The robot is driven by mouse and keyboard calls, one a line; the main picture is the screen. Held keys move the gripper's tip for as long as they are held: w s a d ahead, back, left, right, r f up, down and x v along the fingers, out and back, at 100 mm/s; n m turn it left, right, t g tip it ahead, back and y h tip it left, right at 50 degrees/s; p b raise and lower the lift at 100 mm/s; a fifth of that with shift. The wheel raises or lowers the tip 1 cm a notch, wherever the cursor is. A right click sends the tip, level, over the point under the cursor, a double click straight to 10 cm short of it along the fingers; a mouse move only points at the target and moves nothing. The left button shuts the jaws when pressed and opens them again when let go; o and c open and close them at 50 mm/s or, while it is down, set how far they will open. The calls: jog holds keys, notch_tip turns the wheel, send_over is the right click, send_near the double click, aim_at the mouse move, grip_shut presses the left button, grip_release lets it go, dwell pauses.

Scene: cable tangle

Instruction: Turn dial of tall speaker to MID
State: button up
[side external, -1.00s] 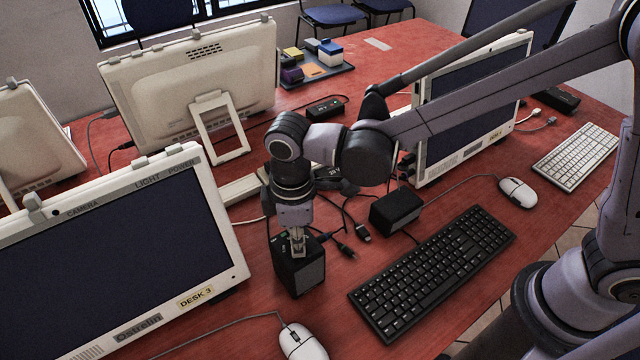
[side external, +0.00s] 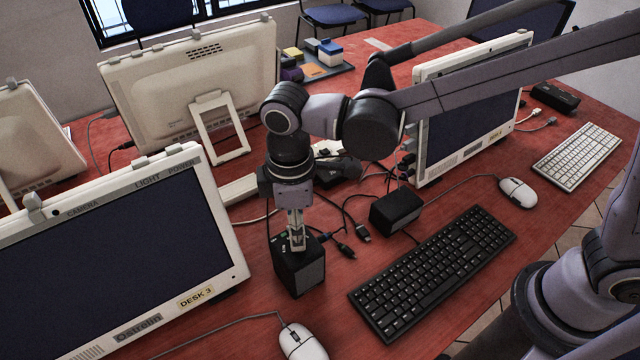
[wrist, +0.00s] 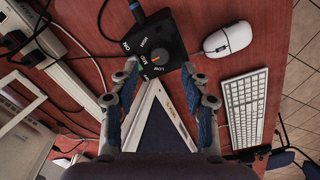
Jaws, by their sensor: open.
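The tall speaker (side external: 302,272) is a black box standing upright on the red desk. The labels are small and turned, so I cannot tell for sure which one the mark points at. My gripper (side external: 297,243) points down over the speaker's top. In the wrist view, my gripper (wrist: 159,69) is open, with its fingertips apart on either side of the dial area; contact cannot be made out.
A lower black speaker (side external: 396,209) lies to the right, with loose cables (side external: 350,232) between. A black keyboard (side external: 432,272) is right of the tall speaker, a white mouse (side external: 302,342) in front. The DESK 3 monitor (side external: 110,265) stands close on the left.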

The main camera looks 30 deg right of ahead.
jog(key=shift+r, duration=1.95)
jog(key=shift+d+r, duration=0.1)
jog(key=shift+d, duration=0.1)
jog(key=s+d+r+m+t, duration=0.1)
jog(key=d+m, duration=0.5)
jog(key=d, duration=0.8)
jog(key=s+d+r+m+t, duration=0.1)
jog(key=s+d+m+t, duration=0.3)
jog(key=d, duration=1)
jog(key=m+t, duration=0.2)
jog(key=shift+s+m, duration=0.15)
jog(key=shift+m, duration=0.25)
jog(key=shift+d, duration=0.1)
